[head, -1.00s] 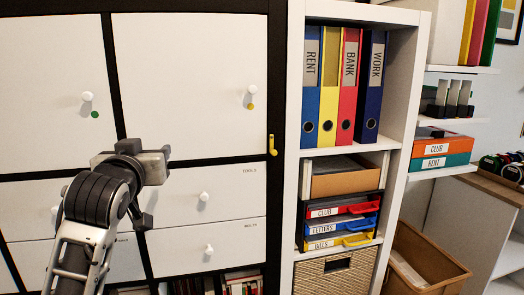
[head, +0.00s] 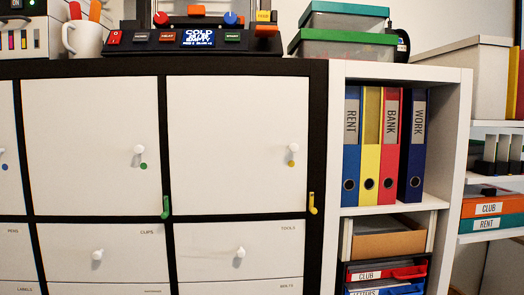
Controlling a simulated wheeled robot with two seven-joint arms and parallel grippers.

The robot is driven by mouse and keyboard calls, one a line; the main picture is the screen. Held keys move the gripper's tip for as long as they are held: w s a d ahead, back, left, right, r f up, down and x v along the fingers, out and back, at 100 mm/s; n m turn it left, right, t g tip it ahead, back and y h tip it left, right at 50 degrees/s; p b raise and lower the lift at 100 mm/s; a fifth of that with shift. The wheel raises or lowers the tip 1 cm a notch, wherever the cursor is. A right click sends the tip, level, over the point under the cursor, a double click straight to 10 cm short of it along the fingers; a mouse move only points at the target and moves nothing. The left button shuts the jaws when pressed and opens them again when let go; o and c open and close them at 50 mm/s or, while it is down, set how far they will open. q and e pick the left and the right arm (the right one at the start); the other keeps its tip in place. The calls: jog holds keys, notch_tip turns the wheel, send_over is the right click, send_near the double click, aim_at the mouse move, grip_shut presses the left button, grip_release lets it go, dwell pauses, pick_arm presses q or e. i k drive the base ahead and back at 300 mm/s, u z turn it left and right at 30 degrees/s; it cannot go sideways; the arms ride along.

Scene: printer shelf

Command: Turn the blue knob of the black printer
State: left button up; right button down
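The black printer (head: 140,38) stands on top of the black-framed cabinet, at the upper left of the head view. Its front panel has a lit display (head: 211,38) and several coloured buttons. The printer's upper part is cut off by the top of the picture. Neither of my grippers shows in the view.
A white mug (head: 84,38) with orange-handled items stands left of the printer. Stacked boxes with a green lid (head: 343,39) stand to its right. White cabinet doors (head: 92,130) lie below, and a shelf with coloured binders (head: 351,150) is at the right.

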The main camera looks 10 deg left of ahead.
aim_at(230, 19)
jog(key=k, duration=0.65)
jog(key=u, duration=0.75)
jog(key=i, duration=1.05)
jog(key=z, duration=0.3)
